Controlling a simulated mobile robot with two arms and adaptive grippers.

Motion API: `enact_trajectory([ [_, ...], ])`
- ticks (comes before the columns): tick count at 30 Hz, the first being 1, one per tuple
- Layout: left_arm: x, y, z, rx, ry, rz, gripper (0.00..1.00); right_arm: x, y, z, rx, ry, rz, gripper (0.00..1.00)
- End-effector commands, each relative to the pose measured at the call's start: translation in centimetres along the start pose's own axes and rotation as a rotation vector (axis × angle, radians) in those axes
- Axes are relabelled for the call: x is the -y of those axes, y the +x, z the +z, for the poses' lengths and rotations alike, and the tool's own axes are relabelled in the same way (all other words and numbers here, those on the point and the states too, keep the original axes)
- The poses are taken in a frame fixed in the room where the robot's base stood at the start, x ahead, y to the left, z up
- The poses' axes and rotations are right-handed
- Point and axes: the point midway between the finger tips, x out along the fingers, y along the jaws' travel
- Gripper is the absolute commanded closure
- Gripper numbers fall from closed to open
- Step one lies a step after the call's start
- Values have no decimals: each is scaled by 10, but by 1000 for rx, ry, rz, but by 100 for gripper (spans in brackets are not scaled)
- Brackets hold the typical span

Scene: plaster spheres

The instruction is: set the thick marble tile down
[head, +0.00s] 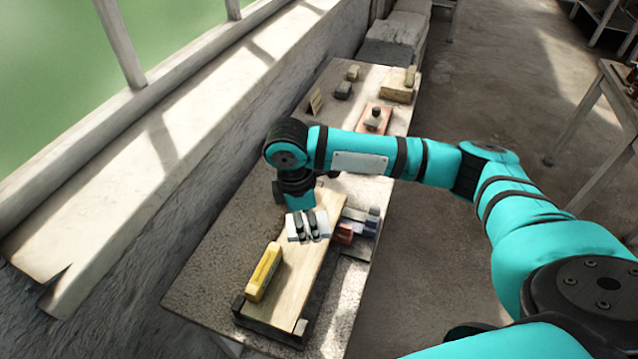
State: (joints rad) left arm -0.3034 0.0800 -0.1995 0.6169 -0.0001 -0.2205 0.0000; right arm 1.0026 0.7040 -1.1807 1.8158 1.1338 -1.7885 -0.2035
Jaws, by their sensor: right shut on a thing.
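A white piece (325,227), which looks like the thick marble tile, is in my right gripper (309,231). The gripper is shut on it, with the dark fingers in front of its pale face. My right arm reaches in from the right and bends downward at the wrist. The tile is over the far half of a pale wooden board (290,290) on the table. I cannot tell whether the tile touches the board. My left gripper is not in view.
A yellow block (263,272) lies on the board's left side. Red (345,234) and dark blue blocks (360,225) stand right of the board. A reddish tile with a dark knob (374,120) and several small blocks are farther back. The table's left side (215,265) is clear.

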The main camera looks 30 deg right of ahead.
Motion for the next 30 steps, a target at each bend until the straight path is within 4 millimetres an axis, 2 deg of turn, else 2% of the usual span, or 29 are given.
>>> enact_trajectory([
  [1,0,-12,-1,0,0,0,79,-6,-4,1,0,-83,8,89],
  [11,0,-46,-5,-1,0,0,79,-43,4,7,0,-675,81,89],
  [21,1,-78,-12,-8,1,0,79,-75,15,21,-1,-1264,154,89],
  [24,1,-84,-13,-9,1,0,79,-81,19,25,-1,-1402,171,89],
  [30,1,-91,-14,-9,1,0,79,-88,25,30,0,-1568,192,89],
])
